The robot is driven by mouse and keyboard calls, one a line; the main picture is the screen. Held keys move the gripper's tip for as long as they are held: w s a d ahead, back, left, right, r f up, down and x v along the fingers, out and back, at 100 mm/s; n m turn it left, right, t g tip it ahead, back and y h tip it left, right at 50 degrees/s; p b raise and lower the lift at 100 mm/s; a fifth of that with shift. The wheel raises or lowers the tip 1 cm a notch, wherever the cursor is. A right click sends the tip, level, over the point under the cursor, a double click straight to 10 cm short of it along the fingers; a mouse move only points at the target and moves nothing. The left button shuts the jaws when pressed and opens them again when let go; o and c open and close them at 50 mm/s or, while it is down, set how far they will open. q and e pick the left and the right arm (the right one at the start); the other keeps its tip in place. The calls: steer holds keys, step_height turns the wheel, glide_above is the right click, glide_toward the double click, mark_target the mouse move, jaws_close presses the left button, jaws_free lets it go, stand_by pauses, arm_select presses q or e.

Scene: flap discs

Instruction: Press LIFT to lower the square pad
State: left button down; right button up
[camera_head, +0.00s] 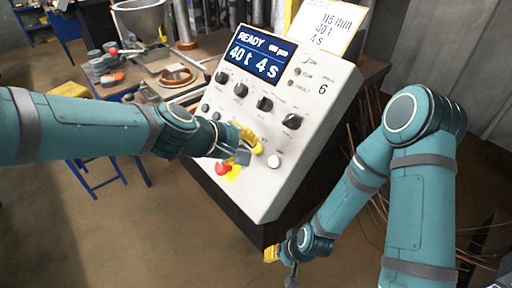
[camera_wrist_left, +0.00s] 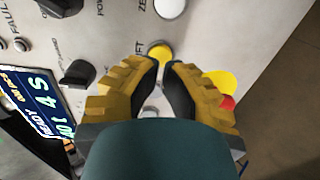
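The slanted control panel (camera_head: 310,105) carries a yellow button (camera_wrist_left: 160,52) beside lettering ending in "FT"; the rest of the word is hidden. My left gripper (camera_wrist_left: 164,66) is over the panel, its yellow-padded fingertips slightly apart just in front of that button. I cannot tell whether they touch it. In the head view the left gripper (camera_head: 250,143) covers the panel's lower part. The panel screen (camera_head: 257,55) reads READY, 40 t, 4 s. My right gripper (camera_head: 278,262) hangs below the panel's near edge, its finger gap unclear. I cannot make out the square pad.
A red stop button (camera_head: 221,168) on a yellow base is left of the left gripper; a white button (camera_head: 274,161) is to its right. Several black knobs (camera_head: 265,103) cross the panel. A card (camera_head: 327,22) stands on top. A cluttered workbench (camera_head: 130,90) lies behind.

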mark_target(256, 148)
arm_select(q)
steer(key=shift+b+x, duration=0.8)
steer(key=shift+x, duration=0.8)
stand_by(0.7)
steer(key=shift+r, duration=0.1)
steer(key=shift+s+a+r+p, duration=0.2)
steer(key=shift+a+r+p, duration=0.15)
steer(key=shift+a+r, duration=0.05)
steer(key=p+v, duration=0.2)
steer(key=v, duration=0.4)
steer(key=shift+s+a+p, duration=0.25)
steer(key=shift+s+p, duration=0.05)
steer(key=shift+p, duration=0.05)
steer(key=shift+r, duration=0.15)
stand_by(0.4)
